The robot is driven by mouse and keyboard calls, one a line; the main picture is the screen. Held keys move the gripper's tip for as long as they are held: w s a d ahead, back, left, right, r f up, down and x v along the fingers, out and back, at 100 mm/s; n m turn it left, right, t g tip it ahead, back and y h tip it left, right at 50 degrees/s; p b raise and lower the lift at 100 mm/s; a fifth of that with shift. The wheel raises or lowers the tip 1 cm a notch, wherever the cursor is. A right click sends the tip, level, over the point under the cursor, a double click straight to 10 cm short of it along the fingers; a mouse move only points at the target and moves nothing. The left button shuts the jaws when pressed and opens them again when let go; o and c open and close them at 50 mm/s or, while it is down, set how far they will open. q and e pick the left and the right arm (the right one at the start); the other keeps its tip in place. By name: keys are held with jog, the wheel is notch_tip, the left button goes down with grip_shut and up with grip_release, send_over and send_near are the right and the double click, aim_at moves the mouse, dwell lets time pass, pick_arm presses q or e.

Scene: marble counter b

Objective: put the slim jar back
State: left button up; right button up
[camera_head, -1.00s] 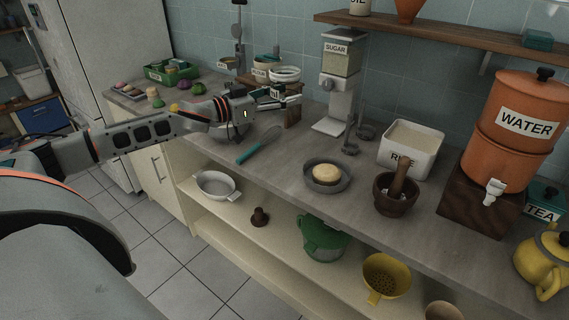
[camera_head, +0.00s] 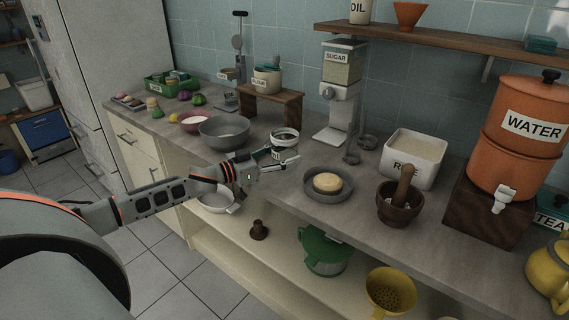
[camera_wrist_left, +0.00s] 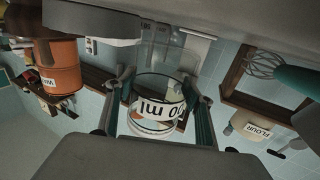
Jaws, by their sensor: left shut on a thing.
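A clear glass jar (camera_head: 284,148) with a white rim and a white label sits between the fingers of my left gripper (camera_head: 280,162); I take it for the slim jar. In the left wrist view the jar (camera_wrist_left: 158,112) shows a label ending in "00 ml", and both fingers of the left gripper (camera_wrist_left: 160,105) press on its sides. It is over the counter, left of the dish with the pale round piece; I cannot tell if its base touches. My right gripper is in neither view.
A wooden stand (camera_head: 291,100) carries the flour jar (camera_head: 267,80). A grey bowl (camera_head: 224,132) is left of the gripper, a grey dish (camera_head: 344,194) right of it. The sugar dispenser (camera_head: 338,110) stands behind. A whisk (camera_wrist_left: 264,65) lies close by.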

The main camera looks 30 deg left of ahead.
pick_arm(q)
jog(key=shift+f, duration=1.25)
jog(key=shift+f, duration=0.1)
jog(key=o, duration=1.4)
jog(key=shift+v, duration=6)
